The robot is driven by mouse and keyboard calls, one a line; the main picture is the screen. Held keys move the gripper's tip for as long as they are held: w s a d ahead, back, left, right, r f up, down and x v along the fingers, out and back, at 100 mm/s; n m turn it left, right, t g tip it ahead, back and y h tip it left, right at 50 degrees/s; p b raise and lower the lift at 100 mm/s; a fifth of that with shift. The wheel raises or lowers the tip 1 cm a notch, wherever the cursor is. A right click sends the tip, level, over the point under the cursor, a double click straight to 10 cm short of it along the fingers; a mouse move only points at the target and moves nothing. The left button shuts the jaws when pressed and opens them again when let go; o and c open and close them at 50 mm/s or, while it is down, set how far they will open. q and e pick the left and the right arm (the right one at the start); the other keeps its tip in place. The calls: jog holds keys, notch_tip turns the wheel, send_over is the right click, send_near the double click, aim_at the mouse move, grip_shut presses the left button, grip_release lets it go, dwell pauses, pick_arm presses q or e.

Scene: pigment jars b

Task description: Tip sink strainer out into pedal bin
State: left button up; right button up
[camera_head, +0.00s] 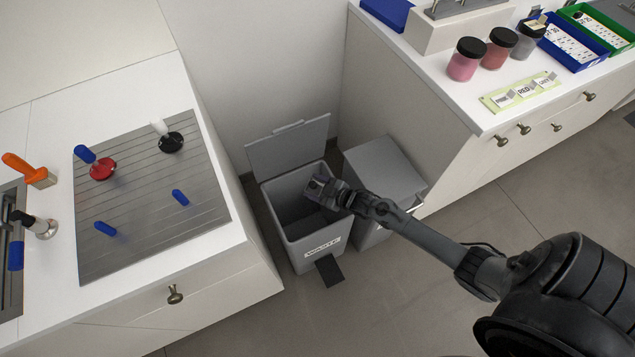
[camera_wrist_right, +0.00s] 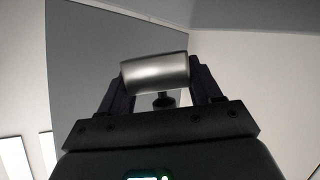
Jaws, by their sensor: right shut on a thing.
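The pedal bin (camera_head: 318,229) is a grey box with a white label, standing on the floor between two counters. Its lid (camera_head: 290,145) is raised at the back. My right gripper (camera_head: 322,188) is over the bin's open mouth, towards its right side. In the right wrist view, the gripper is shut on the sink strainer (camera_wrist_right: 155,73), a silvery metal cylinder lying sideways between the two fingers. A dark knob shows just below it. The strainer can hardly be made out in the head view. Whether anything is inside it is hidden. My left gripper is not in view.
A closed grey box (camera_head: 385,172) stands right of the bin. The right counter holds pigment jars (camera_head: 466,60), a label strip (camera_head: 520,92) and coloured trays.

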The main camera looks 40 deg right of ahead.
jog(key=shift+s+a+r+n+h, duration=0.2)
jog(key=shift+a+n+h, duration=0.1)
jog(key=shift+a+n, duration=0.35)
jog(key=shift+a+n+t+h+p, duration=0.15)
jog(key=shift+n+t+h+p, duration=0.2)
jog(key=shift+n, duration=0.2)
jog(key=shift+s+a+f+n+t+h+b, duration=0.15)
jog(key=shift+n+t+h+b, duration=0.15)
jog(key=shift+n, duration=0.3)
jog(key=shift+w+a+f+n+t+h+b, duration=0.1)
jog(key=shift+n+t+h+b, duration=0.15)
jog(key=shift+n, duration=0.35)
jog(key=shift+s+a+f+n+t+h+b, duration=0.1)
jog(key=shift+n+t+h+b, duration=0.15)
jog(key=shift+n, duration=0.3)
jog(key=shift+s+a+f+n+t+h+b, duration=0.15)
jog(key=shift+n+t+b, duration=0.1)
jog(key=shift+n, duration=0.3)
jog(key=n+t+b, duration=0.1)
jog(key=n, duration=0.2)
jog(key=a+r+n+t+b, duration=0.1)
jog(key=n, duration=0.3)
jog(key=a+r+n+t+y+b, duration=0.1)
jog(key=n+t, duration=0.1)
jog(key=n, duration=0.2)
jog(key=shift+s+b, duration=0.25)
jog(key=shift+b, duration=0.05)
dwell(2.7)
